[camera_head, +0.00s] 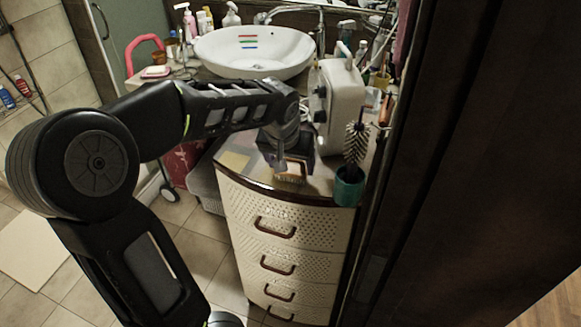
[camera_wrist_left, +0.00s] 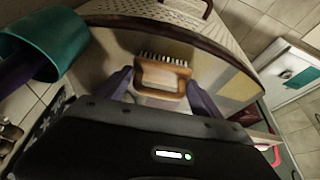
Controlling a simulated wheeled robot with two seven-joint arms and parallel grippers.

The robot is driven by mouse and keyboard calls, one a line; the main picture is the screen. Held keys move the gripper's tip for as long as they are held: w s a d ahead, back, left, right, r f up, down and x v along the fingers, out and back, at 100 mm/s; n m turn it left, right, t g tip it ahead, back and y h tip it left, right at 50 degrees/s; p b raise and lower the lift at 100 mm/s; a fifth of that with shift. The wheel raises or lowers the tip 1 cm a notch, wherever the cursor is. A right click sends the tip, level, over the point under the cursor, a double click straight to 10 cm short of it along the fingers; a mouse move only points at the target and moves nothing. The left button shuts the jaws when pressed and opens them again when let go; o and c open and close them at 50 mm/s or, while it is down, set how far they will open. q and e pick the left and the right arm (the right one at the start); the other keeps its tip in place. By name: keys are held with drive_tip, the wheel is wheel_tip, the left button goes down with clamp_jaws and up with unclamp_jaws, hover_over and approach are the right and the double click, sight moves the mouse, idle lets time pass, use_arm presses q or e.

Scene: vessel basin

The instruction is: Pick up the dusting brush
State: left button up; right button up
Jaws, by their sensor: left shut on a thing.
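The dusting brush (camera_wrist_left: 162,77) has a wooden frame-like handle and a row of pale bristles. In the left wrist view it sits between the two purple-grey fingers of my left gripper (camera_wrist_left: 160,92), which is shut on it. In the head view the brush (camera_head: 291,177) shows at the front edge of the cabinet top, below my left gripper (camera_head: 284,162), which partly hides it. I cannot tell whether the brush touches the top. My right gripper is in neither view.
The curved drawer cabinet (camera_head: 281,217) carries a teal cup (camera_head: 348,187) with a round bristle brush (camera_head: 355,142), close right of my gripper. A cream box-like object (camera_head: 343,95) stands behind. A white basin (camera_head: 254,50) is farther back. A dark upright panel (camera_head: 460,150) bounds the right.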

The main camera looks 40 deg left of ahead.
use_arm(q)
wheel_tip(320, 180, up, 10)
drive_tip(key=shift+r+b, duration=0.1)
drive_tip(key=shift+b, duration=0.2)
idle(0.5)
